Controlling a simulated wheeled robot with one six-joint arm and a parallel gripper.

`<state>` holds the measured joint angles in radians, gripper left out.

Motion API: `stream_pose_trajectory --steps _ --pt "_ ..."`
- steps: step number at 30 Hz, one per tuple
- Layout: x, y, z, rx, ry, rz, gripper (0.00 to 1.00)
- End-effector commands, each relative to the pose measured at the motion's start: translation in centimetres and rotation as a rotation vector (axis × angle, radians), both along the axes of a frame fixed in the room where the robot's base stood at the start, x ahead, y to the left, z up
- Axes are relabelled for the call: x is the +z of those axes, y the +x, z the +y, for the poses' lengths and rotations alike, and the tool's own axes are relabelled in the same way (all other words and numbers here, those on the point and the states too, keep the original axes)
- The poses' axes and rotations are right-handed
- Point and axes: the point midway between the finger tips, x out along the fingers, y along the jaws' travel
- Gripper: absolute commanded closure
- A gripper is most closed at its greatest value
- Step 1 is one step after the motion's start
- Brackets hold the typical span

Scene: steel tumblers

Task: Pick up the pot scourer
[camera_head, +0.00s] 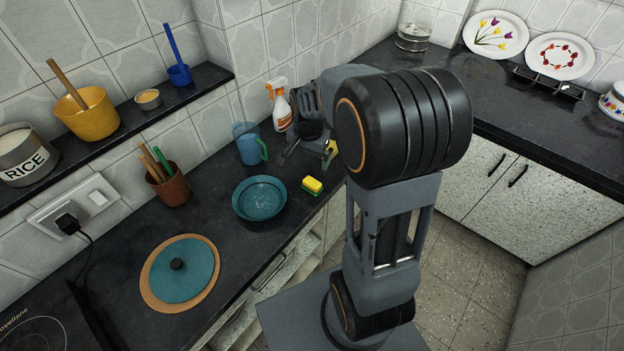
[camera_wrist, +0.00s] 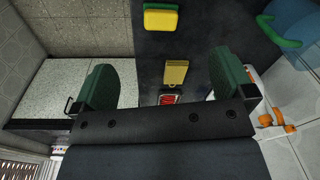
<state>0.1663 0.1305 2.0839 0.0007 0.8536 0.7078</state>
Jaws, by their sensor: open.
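A yellow sponge with a green layer (camera_head: 312,185), which looks like a pot scourer, lies on the dark worktop near its front edge, right of the teal bowl. It also shows at the top of the wrist view (camera_wrist: 160,18). A second, mustard-yellow block (camera_wrist: 175,73) lies closer to my gripper, with a small red and white item (camera_wrist: 168,98) beside it; I cannot tell what either is. My gripper (camera_wrist: 163,82) is open and empty above the worktop, its green-tipped fingers apart on either side of the mustard block in view. In the head view my arm partly hides it.
A blue jug with a green handle (camera_head: 249,144), a teal bowl (camera_head: 260,199) and a spray bottle (camera_head: 281,108) stand near the sponge. The worktop directly around the sponge is clear.

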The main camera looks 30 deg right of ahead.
Motion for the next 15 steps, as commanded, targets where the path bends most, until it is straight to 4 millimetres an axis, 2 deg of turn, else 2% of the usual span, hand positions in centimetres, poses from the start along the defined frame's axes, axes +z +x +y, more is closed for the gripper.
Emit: stream_pose_trajectory --steps 3,6,15 --pt "-1.5 1.7 -1.3 -0.133 0.013 0.041 0.00" --pt "-2.6 2.4 -2.1 -0.209 0.018 0.058 0.00" --pt "-7.7 2.8 -2.8 -0.270 0.022 0.077 0.00"
